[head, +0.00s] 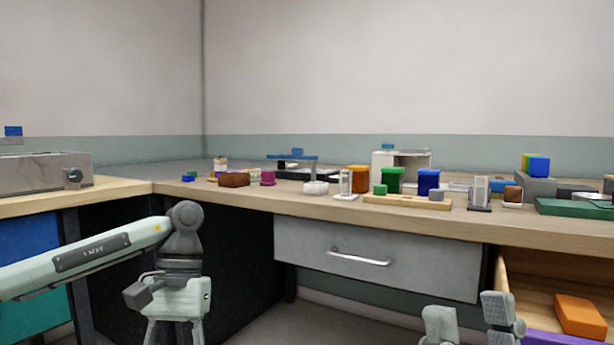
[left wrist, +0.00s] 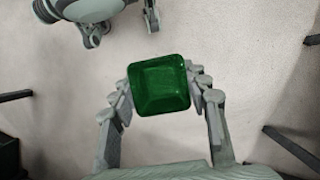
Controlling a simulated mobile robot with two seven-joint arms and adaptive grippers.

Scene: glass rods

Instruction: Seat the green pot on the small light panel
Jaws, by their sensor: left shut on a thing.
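The green pot (left wrist: 158,82) shows in the left wrist view as a dark green, rounded square shape. My left gripper (left wrist: 160,96) is shut on it, with one finger on each side, held above the floor. In the head view my left wrist shows at the lower left, but its fingertips and the pot are below the picture's edge. My right gripper (head: 471,317) is at the bottom right of the head view, fingers apart and empty, in front of the open drawer. I cannot tell for sure which thing on the counter is the small light panel.
A long wooden counter (head: 240,195) carries many small things: a green block-like container (head: 391,180), an orange one (head: 360,179), a blue one (head: 428,182) and a white stand (head: 345,185). An open drawer at the right holds an orange block (head: 580,316). Floor space lies before the counter.

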